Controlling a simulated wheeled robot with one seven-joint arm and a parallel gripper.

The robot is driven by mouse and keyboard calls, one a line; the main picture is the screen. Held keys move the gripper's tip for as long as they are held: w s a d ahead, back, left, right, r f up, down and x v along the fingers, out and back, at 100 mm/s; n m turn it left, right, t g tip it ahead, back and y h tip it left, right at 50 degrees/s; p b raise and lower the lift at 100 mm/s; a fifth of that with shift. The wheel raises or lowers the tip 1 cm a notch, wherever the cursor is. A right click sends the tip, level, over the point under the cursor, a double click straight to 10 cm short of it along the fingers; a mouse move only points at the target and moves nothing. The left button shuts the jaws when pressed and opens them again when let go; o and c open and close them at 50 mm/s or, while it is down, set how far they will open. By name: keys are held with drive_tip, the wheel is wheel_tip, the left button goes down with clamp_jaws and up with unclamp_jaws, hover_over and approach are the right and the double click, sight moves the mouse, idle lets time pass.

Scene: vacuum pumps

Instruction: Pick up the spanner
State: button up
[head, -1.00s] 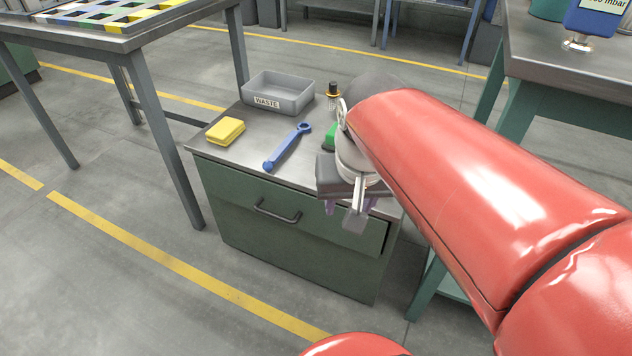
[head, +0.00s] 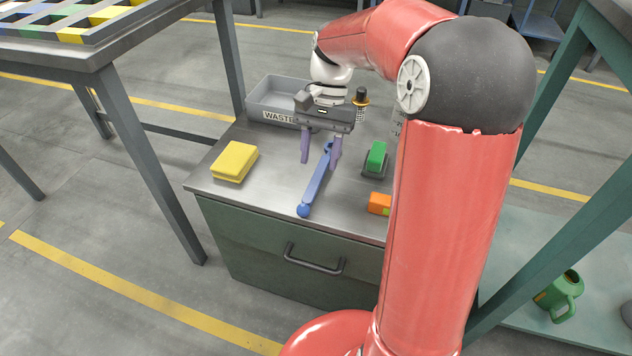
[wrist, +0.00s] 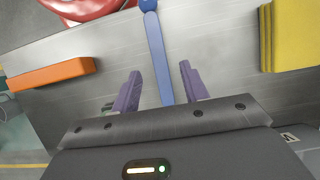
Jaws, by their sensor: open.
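The blue spanner (head: 317,182) lies on the grey metal top of the green drawer cabinet, its near rounded end toward the front edge. In the wrist view the spanner (wrist: 157,55) runs down the middle, between the two purple fingers. My gripper (head: 320,162) is above the spanner's far part, open and empty, with a finger on each side of it. In the wrist view my gripper (wrist: 158,82) has a clear gap around the handle. I cannot tell the exact height of the fingertips above the top.
A yellow sponge (head: 235,161) lies to the left. The grey waste bin (head: 262,100) stands behind my gripper. A green-topped block (head: 376,158), an orange item (head: 379,203) and a black-capped bottle (head: 360,98) are to the right. The cabinet top (head: 270,190) is bare left of the spanner.

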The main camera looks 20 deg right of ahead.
sight(316, 178)
drive_tip(key=x, duration=0.4)
drive_tip(key=shift+s+a+b, duration=0.1)
drive_tip(key=shift+s+b, duration=0.05)
drive_tip(key=shift+b, duration=0.2)
clamp_jaws()
